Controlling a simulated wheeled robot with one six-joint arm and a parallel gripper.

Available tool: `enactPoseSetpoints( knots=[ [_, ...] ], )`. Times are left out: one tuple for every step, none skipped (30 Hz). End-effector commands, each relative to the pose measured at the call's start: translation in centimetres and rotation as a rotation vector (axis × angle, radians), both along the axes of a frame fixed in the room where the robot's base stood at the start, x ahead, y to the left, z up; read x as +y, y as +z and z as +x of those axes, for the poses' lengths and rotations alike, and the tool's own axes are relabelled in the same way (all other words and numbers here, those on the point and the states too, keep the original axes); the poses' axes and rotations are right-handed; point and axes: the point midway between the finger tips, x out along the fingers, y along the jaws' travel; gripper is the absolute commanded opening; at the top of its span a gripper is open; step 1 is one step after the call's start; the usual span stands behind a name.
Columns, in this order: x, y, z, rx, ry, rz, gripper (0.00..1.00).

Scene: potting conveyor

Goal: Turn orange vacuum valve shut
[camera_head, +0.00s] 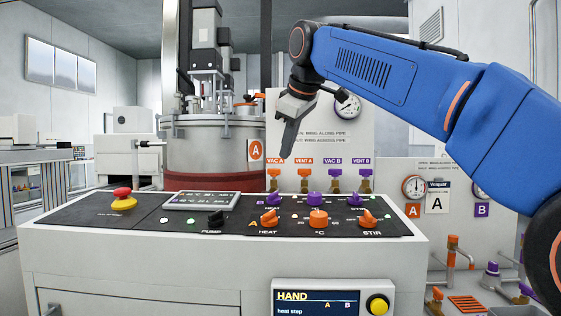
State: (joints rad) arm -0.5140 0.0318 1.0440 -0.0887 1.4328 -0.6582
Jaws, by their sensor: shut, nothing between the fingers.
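The orange valve under the VAC A label (273,172) is on the white panel (322,110) behind the console, at the left end of a row of valves with brass bodies. Its orange wing is small, and I cannot tell whether it lies along or across the pipe. My gripper (287,154) hangs from the blue arm with its fingers pointing down, shut and empty. The fingertips appear just above and right of the VAC A valve, apart from it in the picture; the depth between them is unclear.
An orange VENT A valve (305,173), purple VAC B valve (336,174) and purple VENT B valve (366,174) stand to the right. A console (140,228) with knobs and a red stop button (122,193) lies in front. A steel vessel (212,150) stands left.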

Motion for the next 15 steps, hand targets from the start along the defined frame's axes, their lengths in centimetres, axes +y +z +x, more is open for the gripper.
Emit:
enactPoseSetpoints(
  knots=[
    [-0.3,0.7,-0.4,-0.003,0.000,0.001,0.00],
    [-0.4,1.0,-0.5,-0.001,0.000,0.001,0.00],
    [-0.6,1.3,-0.8,-0.001,0.000,0.001,0.00],
    [-0.7,1.6,-0.9,-0.002,0.000,0.001,0.00],
    [-0.8,1.8,-1.0,-0.002,0.000,0.001,0.00],
    [-0.9,2.0,-1.2,0.000,0.000,0.001,0.00],
    [-1.0,2.1,-1.3,0.000,0.001,-0.001,0.00],
    [-1.0,2.2,-1.4,0.001,0.001,0.000,0.00],
    [-0.8,2.3,-1.5,0.000,0.004,0.000,0.00],
    [-0.6,2.4,-1.7,0.000,0.008,0.001,0.00],
    [-0.3,2.4,-1.8,-0.001,0.013,0.001,0.00],
    [0.3,2.4,-2.0,-0.002,0.021,0.003,0.00],
    [0.7,2.4,-2.2,-0.003,0.027,0.003,0.00],
    [1.1,2.4,-2.4,-0.004,0.033,0.004,0.00],
    [1.5,2.3,-2.5,-0.005,0.038,0.005,0.00]
  ],
)
